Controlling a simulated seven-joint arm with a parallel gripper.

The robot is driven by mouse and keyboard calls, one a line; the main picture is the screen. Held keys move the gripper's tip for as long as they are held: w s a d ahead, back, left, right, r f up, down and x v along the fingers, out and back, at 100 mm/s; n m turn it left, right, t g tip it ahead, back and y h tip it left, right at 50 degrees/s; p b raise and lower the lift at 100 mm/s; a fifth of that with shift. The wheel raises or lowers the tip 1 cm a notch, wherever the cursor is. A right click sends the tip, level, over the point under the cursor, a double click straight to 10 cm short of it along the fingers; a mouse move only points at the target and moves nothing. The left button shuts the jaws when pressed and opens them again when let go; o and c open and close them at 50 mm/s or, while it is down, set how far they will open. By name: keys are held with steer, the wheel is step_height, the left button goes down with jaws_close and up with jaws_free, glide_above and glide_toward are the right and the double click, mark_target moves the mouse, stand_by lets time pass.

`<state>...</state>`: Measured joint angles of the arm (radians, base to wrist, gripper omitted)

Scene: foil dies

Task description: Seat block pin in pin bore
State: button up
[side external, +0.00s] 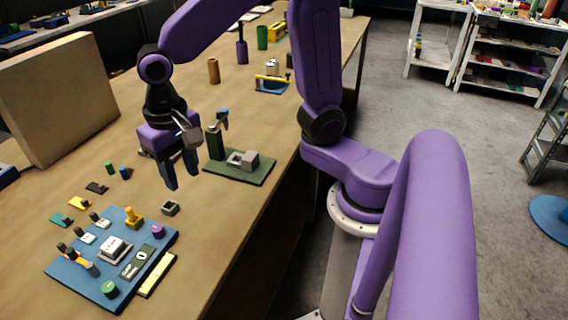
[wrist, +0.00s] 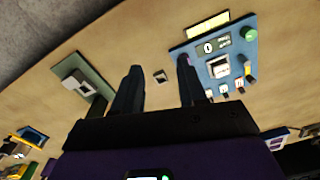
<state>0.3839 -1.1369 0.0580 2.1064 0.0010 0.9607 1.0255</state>
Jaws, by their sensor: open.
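My gripper (side external: 181,172) is open and empty above the table; its two fingers also show in the wrist view (wrist: 159,70). A small grey block with a dark opening on top (side external: 171,208) stands on the table below my gripper. In the wrist view this small block (wrist: 161,76) appears between the fingertips, farther off on the table. I cannot tell which piece is the block pin or which opening is the pin bore.
A blue panel (side external: 172,240) carries several small fittings at the front left. A green base (side external: 258,176) with an upright post and grey blocks stands right of my gripper. A large tan board (side external: 60,95) stands at left.

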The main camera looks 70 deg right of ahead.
steer(key=s+d+n, duration=0.4)
steer(key=s+n, duration=0.4)
steer(key=s+d+f+n, duration=0.1)
steer(key=s+d+n, duration=0.4)
steer(key=s+n, duration=0.2)
steer(key=shift+s+n, duration=0.4)
steer(key=shift+s, duration=0.55)
